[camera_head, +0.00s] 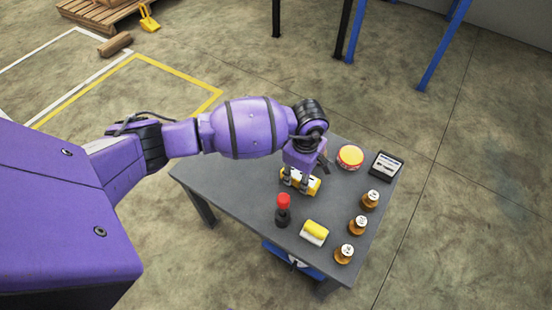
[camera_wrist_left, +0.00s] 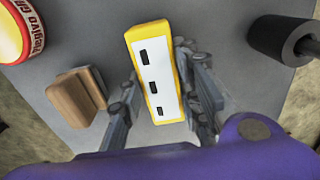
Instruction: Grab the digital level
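The digital level (camera_head: 314,186) appears to be the yellow block with a white face and dark slots on the grey table. In the left wrist view the level (camera_wrist_left: 155,75) lies lengthwise between the two fingers. My left gripper (camera_head: 295,182) points down over it in the head view, its fingers hiding part of it. In the left wrist view my left gripper (camera_wrist_left: 160,85) has one finger close along each long side. I cannot tell whether the fingers press on it or leave small gaps. My right gripper is not in view.
The table (camera_head: 240,185) also holds a red-topped black item (camera_head: 283,210), a yellow-and-white item (camera_head: 314,233), several brown bottles (camera_head: 357,225), a round red-and-yellow tin (camera_head: 350,157) and a dark case (camera_head: 386,164). A wooden block (camera_wrist_left: 75,95) lies beside the left finger. The table's left part is clear.

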